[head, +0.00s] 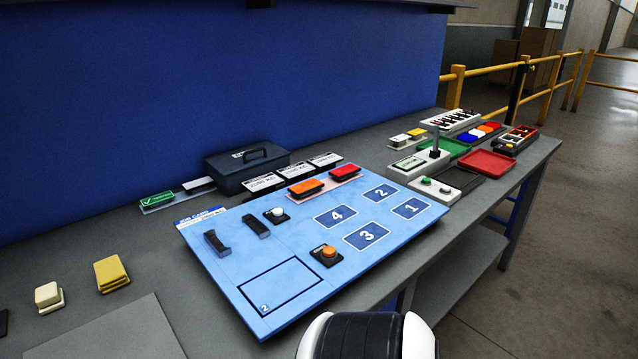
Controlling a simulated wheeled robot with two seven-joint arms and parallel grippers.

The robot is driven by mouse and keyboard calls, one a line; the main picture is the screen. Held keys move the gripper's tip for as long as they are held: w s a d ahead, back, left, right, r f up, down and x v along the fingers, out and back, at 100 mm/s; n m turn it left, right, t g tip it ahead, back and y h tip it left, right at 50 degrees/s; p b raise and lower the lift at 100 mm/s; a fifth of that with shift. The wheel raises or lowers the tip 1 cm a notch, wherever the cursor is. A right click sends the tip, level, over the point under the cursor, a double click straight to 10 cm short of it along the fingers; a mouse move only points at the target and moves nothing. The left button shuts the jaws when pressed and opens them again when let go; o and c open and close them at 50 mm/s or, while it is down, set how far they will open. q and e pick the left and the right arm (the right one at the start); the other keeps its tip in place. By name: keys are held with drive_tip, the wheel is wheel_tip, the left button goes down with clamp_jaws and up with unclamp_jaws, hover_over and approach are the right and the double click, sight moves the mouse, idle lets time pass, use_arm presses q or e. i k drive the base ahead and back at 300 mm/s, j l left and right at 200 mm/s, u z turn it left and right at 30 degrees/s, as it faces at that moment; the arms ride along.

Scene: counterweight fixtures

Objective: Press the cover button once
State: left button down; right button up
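A light blue board (225,262) lies on the grey workbench. It carries an orange round button (328,252) on a black base near its front middle. A white round button (277,212) on a dark base sits further back. I cannot read a label that tells which one is the cover button. An outlined square (280,285) marked 2 lies at the board's front left. Two dark handle-like pieces (216,243) stand at its left. A white and black part of my own arm shows at the bottom edge. Neither gripper shows.
Numbered blue squares (367,235) fill the board's right side. Orange (306,187) and red (345,173) blocks stand behind them. A dark box (247,168) stands at the back. A control box with a lever (420,163) and trays (487,163) occupy the right.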

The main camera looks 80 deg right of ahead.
sight(329, 251)
drive_tip(key=z, duration=2.4)
